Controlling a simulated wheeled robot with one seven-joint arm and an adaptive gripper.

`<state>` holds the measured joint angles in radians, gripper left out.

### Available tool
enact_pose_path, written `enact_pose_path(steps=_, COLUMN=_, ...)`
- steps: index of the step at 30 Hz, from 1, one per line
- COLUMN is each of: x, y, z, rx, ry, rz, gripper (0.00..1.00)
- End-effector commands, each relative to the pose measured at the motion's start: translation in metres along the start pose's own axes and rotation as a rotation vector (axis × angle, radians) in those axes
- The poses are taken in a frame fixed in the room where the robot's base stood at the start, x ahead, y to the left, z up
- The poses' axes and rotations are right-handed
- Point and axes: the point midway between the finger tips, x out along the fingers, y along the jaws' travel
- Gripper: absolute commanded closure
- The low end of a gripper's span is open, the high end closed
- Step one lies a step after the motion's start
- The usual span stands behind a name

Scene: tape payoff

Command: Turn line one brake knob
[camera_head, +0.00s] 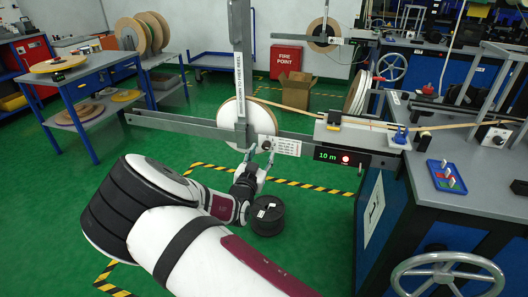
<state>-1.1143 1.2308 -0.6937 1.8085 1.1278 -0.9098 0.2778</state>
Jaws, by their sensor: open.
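A payoff reel (232,112) with a pale face hangs on a grey upright post (239,70) in the middle of the head view. A horizontal grey beam (180,123) runs across it. A small dark knob (266,143) sits beside a white label plate (287,147) on this beam; which line it serves cannot be read. My gripper (262,161) is open, just below the knob and plate. Its fingertips are small here, and whether they touch the knob cannot be told. My arm covers the lower middle of the view.
A bench (455,203) with a counter display (327,155) reading 10 m, a blue tray (446,177) and a handwheel (447,271) stands at right. A cart (88,78) with reels is at left. Green floor is open between.

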Motion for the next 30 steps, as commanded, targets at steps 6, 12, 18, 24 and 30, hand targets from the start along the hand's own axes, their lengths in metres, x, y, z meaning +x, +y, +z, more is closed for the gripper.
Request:
enact_pose_path(steps=6, x=0.027, y=0.0, z=0.001, rx=0.0, ry=-0.001, rz=0.001, gripper=0.57)
enact_pose_path(steps=12, x=0.035, y=0.0, z=0.0, rx=0.0, ry=-0.001, rz=0.0, gripper=0.57)
enact_pose_path(steps=18, x=0.035, y=0.0, z=0.0, rx=0.0, ry=-0.001, rz=0.0, gripper=0.57)
enact_pose_path(steps=24, x=0.035, y=0.0, z=0.0, rx=0.0, ry=-0.001, rz=0.0, gripper=0.98)
enact_pose_path(steps=30, x=0.035, y=0.0, z=0.0, rx=-0.002, ry=-0.001, rz=0.0, gripper=1.0)
